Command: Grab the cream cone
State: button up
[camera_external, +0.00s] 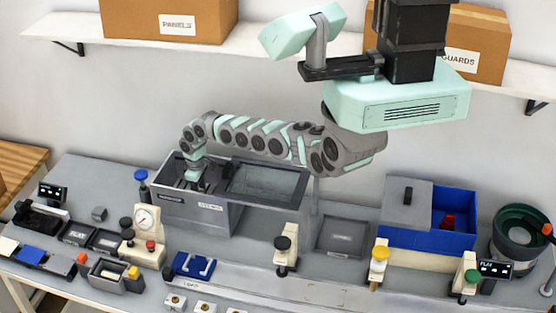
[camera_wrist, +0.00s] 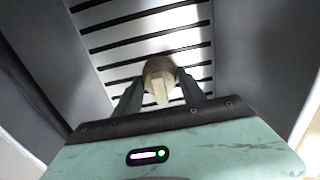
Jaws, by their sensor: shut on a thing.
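The cream cone (camera_wrist: 158,82) is between the two dark fingers of my gripper (camera_wrist: 160,90) in the wrist view. The fingers are shut on its sides. Below the cone is a slatted, light metal floor (camera_wrist: 130,30) between grey walls. In the external view my gripper (camera_external: 194,183) reaches down into the left opening of a grey metal bin (camera_external: 205,215). The cone cannot be made out in that view. Whether the cone touches the slats cannot be told.
The bin's right part has a dark, clear-looking cover (camera_external: 268,183). A blue box (camera_external: 430,238) with a grey lid and a red item inside stands to the right. A green-rimmed bowl (camera_external: 519,236) is at far right. Clamps with coloured knobs (camera_external: 286,250) stand in front.

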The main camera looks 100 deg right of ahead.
grip_shut()
jog(key=shift+r, duration=0.1)
